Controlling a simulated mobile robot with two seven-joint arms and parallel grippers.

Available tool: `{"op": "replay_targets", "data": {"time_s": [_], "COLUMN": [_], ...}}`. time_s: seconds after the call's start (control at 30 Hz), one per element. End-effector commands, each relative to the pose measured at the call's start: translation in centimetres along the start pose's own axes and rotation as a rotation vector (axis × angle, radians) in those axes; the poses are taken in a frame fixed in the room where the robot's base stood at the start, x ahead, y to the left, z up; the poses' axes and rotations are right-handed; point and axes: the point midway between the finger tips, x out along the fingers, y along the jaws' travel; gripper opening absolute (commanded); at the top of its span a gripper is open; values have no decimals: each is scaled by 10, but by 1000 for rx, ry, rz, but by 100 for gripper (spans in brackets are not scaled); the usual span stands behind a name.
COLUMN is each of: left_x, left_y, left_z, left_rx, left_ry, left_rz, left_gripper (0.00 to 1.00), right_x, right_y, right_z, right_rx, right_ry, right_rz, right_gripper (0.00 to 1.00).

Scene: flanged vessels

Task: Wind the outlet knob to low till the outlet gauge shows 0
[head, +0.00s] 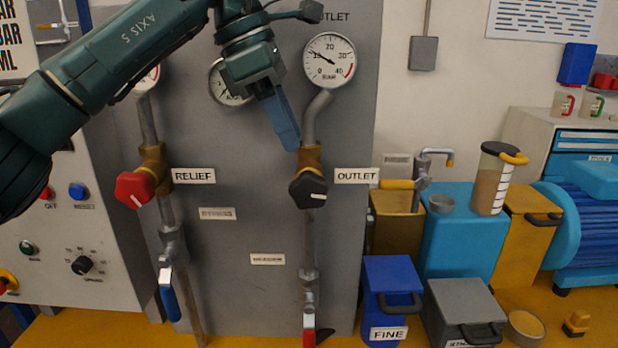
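The outlet knob (309,188) is black and lobed, on a brass valve beside the OUTLET label (356,176). Its white mark points right and slightly down. The outlet gauge (330,60) stands above it on a bent pipe; its scale runs 0 to 40 and its needle points up-left, near 10. My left gripper (288,146) reaches in from the upper left, its blue fingers pointing down, above and slightly left of the knob and seemingly apart from it. The fingers overlap in this view, so their opening cannot be told. My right gripper is not in view.
A red relief knob (135,188) is to the left, below a gauge partly hidden by my arm. Another gauge (228,84) is behind my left wrist. Blue (168,297) and red (309,326) lever handles hang lower down. Bins (393,277) and containers stand at right.

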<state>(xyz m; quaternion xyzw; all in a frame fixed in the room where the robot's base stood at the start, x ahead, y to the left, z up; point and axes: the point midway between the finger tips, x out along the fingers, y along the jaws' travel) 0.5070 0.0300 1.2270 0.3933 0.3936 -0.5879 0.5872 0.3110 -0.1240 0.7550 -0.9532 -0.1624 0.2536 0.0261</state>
Motion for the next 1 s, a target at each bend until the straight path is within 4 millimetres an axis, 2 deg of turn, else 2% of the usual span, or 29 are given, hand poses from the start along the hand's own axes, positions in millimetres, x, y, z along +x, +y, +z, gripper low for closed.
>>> {"op": "replay_targets", "data": {"time_s": [0.03, 0.2, 0.4, 0.57, 0.8, 1.0], "left_x": [13, 46, 70, 78, 78, 78], "left_y": [0, 0, 0, 0, 0, 0], "left_z": [-1, 0, 0, 0, 0, 0], "left_rx": [1, 1, 0, 0, 0, 0], "left_ry": [1, -1, -1, -3, -3, -2], "left_rz": [-2, -2, 0, 0, 1, 1], "left_gripper": [30, 30, 30, 30, 30, 14], "right_x": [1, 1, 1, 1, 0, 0], "right_y": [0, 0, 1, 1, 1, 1], "right_z": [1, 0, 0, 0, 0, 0], "right_rx": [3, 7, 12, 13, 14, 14], "right_ry": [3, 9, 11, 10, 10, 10], "right_rz": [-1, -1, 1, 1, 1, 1], "right_gripper": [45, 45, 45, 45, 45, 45]}}
